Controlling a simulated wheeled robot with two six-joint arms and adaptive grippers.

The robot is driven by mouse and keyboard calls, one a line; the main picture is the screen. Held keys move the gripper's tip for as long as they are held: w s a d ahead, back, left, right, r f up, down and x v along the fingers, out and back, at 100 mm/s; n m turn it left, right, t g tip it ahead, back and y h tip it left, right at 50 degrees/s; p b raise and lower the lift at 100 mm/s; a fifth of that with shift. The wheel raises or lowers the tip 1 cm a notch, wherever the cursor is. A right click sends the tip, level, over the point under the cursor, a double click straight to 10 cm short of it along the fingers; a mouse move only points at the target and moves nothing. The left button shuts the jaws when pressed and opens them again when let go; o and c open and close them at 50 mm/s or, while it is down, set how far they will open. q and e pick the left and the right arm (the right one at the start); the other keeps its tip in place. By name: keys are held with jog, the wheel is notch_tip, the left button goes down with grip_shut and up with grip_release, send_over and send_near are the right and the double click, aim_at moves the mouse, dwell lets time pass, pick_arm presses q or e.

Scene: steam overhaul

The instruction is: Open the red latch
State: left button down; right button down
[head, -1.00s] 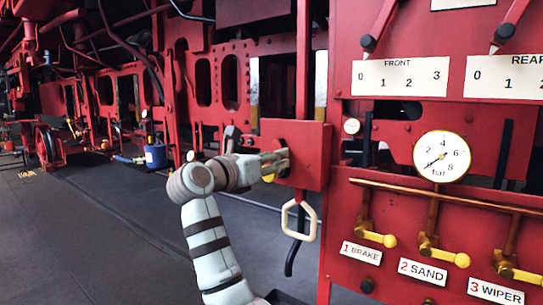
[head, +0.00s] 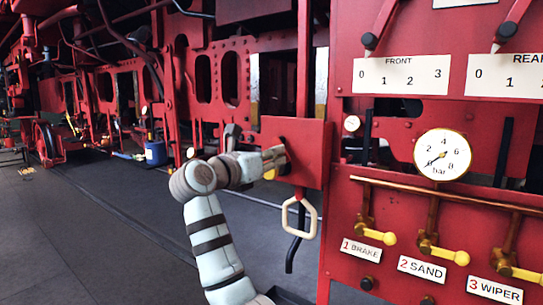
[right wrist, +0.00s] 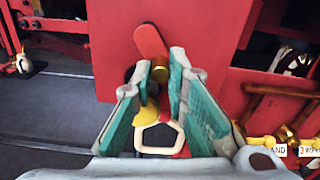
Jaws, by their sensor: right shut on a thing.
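The red latch (right wrist: 150,42) is a rounded lever on a brass pivot (right wrist: 160,72), mounted on a red box (head: 312,142). In the right wrist view the lever tilts up and left from the pivot. My right gripper (head: 276,158) is at the box's left side in the head view. In the right wrist view its teal-padded fingers (right wrist: 158,88) lie on both sides of the latch's lower part, with a yellow knob (right wrist: 147,113) between them. They are shut on it, though the contact itself is partly hidden. My left gripper is not in view.
A cream pull handle (head: 286,218) hangs just below the box. At right, a red panel carries a pressure gauge (head: 443,155) and yellow valve levers (head: 377,237). A blue canister (head: 155,153) stands at far left. The grey floor (head: 90,230) at left is clear.

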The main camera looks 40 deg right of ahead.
jog(key=n+p, duration=0.2)
jog(key=n, duration=0.1)
jog(key=s+r+n+p, duration=0.1)
jog(key=n+p, duration=0.2)
jog(key=r+n+p, duration=0.1)
jog(key=n+p, duration=0.2)
jog(key=shift+s+d+r, duration=0.1)
jog(key=shift+s+d, duration=0.05)
jog(key=shift+d, duration=0.05)
jog(key=shift+n, duration=0.3)
jog(key=c, duration=1.6)
grip_release()
jog(key=shift+o, duration=0.2)
